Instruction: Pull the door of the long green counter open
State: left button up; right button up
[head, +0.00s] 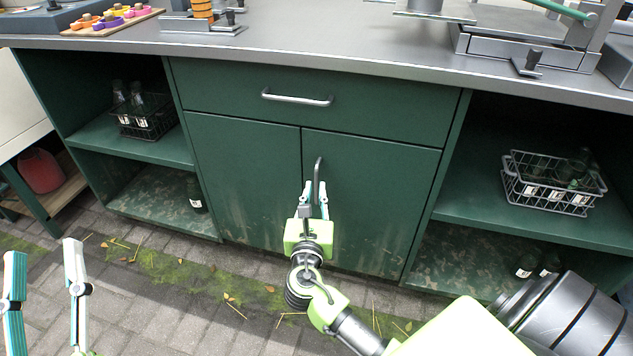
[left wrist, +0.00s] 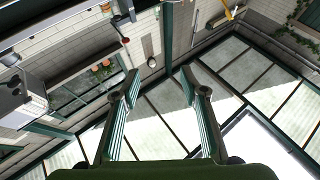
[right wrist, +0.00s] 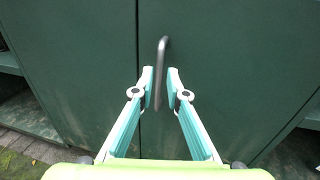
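The long green counter (head: 315,105) has two shut doors under a drawer. The right door (head: 375,190) carries a vertical metal handle (head: 318,178) near its left edge. My right gripper (head: 316,193) is at this handle. In the right wrist view the handle (right wrist: 160,75) stands between the open fingertips (right wrist: 160,82), with a gap visible on either side. My left gripper (head: 45,250) is open and empty at the lower left of the head view, away from the counter. In the left wrist view its fingers (left wrist: 160,85) are apart with nothing between them.
The drawer has a horizontal handle (head: 297,98). Open shelves flank the doors, with wire bottle baskets at left (head: 145,118) and right (head: 553,185). A dark bottle (head: 195,193) stands on the lower left shelf. The paved floor (head: 200,300) before the doors shows moss and leaves.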

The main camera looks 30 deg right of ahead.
aim_at(316, 180)
pick_arm(q)
jog(key=s+r+t+h+b, duration=0.1)
jog(key=s+r+t, duration=0.2)
jog(key=s+r, duration=0.1)
jog(key=shift+s+a+r+t, duration=0.2)
jog(key=shift+a+r+t, duration=0.1)
jog(key=shift+r, duration=0.45)
pick_arm(e)
jog(key=x, duration=0.5)
jog(key=shift+w+d, duration=0.1)
grip_shut()
pick_arm(q)
jog(key=shift+d, duration=0.1)
